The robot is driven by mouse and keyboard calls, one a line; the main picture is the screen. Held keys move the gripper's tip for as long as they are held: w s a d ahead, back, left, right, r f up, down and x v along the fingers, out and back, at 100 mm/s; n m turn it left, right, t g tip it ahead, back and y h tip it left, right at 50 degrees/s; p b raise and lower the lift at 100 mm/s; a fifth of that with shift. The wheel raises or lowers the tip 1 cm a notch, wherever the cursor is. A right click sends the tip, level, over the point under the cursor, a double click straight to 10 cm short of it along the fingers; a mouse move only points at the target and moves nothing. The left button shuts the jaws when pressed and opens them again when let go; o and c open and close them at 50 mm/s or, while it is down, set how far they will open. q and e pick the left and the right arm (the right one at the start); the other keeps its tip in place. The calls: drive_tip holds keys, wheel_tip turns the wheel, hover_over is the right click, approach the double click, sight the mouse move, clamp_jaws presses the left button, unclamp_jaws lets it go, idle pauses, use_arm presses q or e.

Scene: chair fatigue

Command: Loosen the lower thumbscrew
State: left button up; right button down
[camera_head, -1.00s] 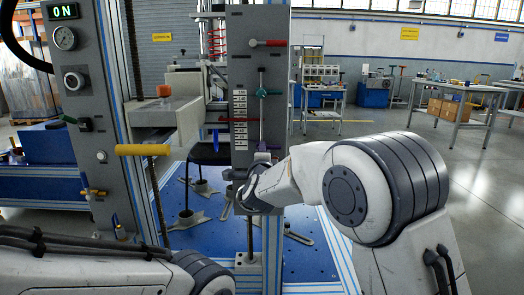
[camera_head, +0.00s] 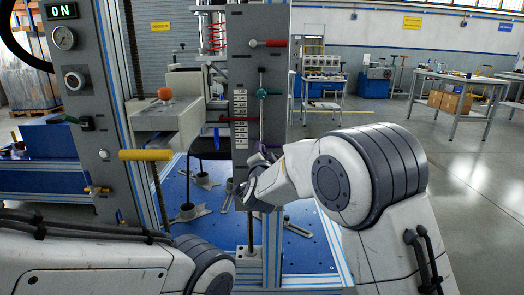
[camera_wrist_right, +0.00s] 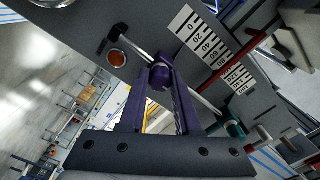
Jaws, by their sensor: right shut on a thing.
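The lower thumbscrew is a dark purple knob (camera_wrist_right: 160,78) on the grey upright plate, beside a printed scale. In the right wrist view my right gripper's purple fingers (camera_wrist_right: 160,68) close around it from both sides. In the head view my right gripper (camera_head: 262,158) is at the plate below the teal knob, largely hidden by my own wrist. A teal knob (camera_head: 262,92) sits higher on the plate on a thin vertical rod, and it also shows in the wrist view (camera_wrist_right: 235,130). My left gripper is out of frame; only its arm shows at lower left.
A yellow bar (camera_head: 145,155) juts out left of the plate. The blue base (camera_head: 305,255) carries several loose metal fittings. A workbench (camera_head: 460,92) stands far right on open floor.

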idle(0.4)
drive_tip(key=c, duration=0.6)
unclamp_jaws()
drive_tip(key=s+p, duration=0.1)
drive_tip(key=s, duration=0.9)
drive_tip(key=shift+s, duration=0.25)
